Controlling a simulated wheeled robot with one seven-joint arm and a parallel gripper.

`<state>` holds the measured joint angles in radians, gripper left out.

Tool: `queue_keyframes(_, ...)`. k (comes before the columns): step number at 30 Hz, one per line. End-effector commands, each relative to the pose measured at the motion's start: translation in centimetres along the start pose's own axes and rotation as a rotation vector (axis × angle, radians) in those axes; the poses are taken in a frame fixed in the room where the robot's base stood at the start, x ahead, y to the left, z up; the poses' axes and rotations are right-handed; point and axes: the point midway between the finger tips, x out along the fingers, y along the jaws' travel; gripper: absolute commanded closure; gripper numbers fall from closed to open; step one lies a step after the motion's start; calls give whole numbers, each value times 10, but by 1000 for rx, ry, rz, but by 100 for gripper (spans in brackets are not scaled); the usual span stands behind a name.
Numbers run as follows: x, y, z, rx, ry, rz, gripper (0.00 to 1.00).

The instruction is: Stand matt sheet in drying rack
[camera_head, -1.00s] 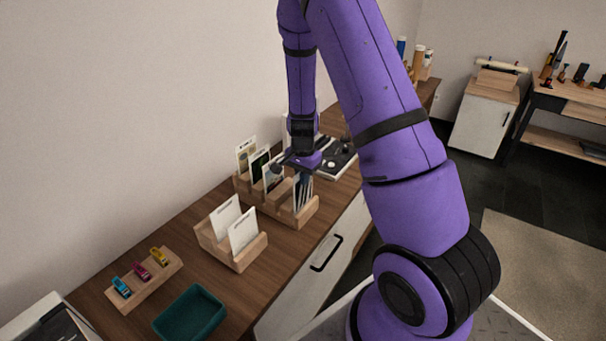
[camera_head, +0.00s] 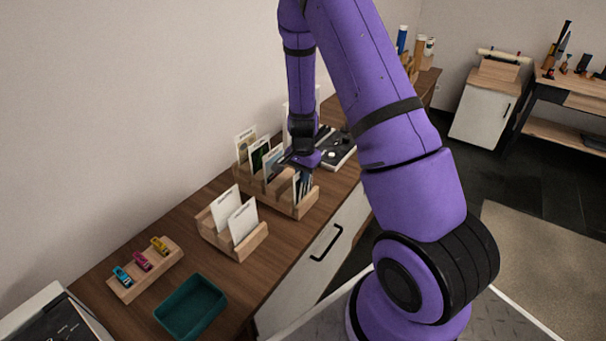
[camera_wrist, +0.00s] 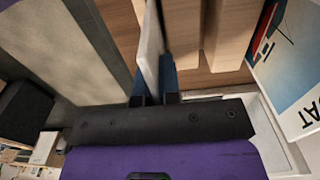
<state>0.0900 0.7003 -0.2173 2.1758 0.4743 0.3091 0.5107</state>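A white sheet (camera_wrist: 150,40) stands on edge between the two blue fingers of my gripper (camera_wrist: 154,98) in the wrist view. The fingers look closed on it, one on each side. In the head view my gripper (camera_head: 303,180) points down at the near right end of a long slotted wooden rack (camera_head: 298,210). The sheet is mostly hidden by the fingers there, and its lower edge is hidden, so I cannot tell whether it touches the slot floor. Several printed sheets (camera_head: 259,156) stand in the rack's other slots.
A smaller wooden holder (camera_head: 242,246) with white cards (camera_head: 242,219) stands nearer on the counter. A clip block (camera_head: 145,268) and a green tray (camera_head: 191,307) lie in front. In the wrist view, a printed sheet (camera_wrist: 290,60) is close on the right.

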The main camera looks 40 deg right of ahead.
Motion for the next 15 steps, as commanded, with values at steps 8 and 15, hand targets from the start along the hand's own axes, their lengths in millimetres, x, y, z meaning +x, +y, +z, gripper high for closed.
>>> queue_keyframes(8,0,0,0,0,0,0,79)
queue_keyframes(15,0,0,0,0,0,0,66)
